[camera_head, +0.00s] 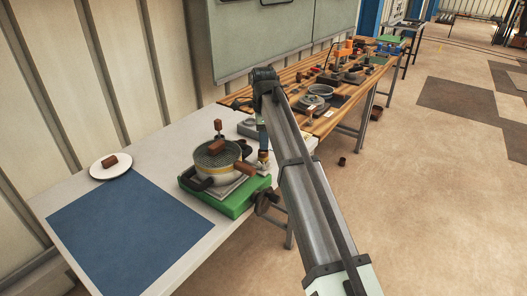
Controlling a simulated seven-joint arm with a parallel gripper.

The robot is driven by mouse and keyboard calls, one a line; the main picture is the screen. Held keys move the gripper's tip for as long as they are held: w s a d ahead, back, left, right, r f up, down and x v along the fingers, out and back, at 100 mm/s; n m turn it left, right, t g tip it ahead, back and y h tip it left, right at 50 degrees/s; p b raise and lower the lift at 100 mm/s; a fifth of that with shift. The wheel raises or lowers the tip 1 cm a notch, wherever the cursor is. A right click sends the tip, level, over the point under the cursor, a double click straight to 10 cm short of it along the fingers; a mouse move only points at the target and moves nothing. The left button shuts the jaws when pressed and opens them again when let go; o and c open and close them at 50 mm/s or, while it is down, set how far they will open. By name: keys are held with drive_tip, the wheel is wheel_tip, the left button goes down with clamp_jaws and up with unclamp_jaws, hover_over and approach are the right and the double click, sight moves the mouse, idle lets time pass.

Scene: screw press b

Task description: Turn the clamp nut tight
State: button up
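A green base (232,207) stands on the pale table and carries a round press pot (211,180) with a dark mesh-like top. A brown knob (218,125) stands upright above the pot, and a brown handle (245,169) sticks out at its right. A dark knob (265,199) is at the right end of the green base. I cannot tell which of these is the clamp nut. My arm comes in from the lower right, and my gripper (263,158) points down just right of the pot. Its fingers are too small to show whether they are open or touching anything.
A white plate (98,172) with a brown block (110,161) lies at the left, by a clear blue mat (130,240). A wooden bench (318,127) with several tools and parts continues behind. A metal-ribbed wall runs along the left.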

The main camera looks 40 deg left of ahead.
wheel_tip(320, 180, up, 6)
drive_tip(key=shift+f, duration=0.2)
idle(0.5)
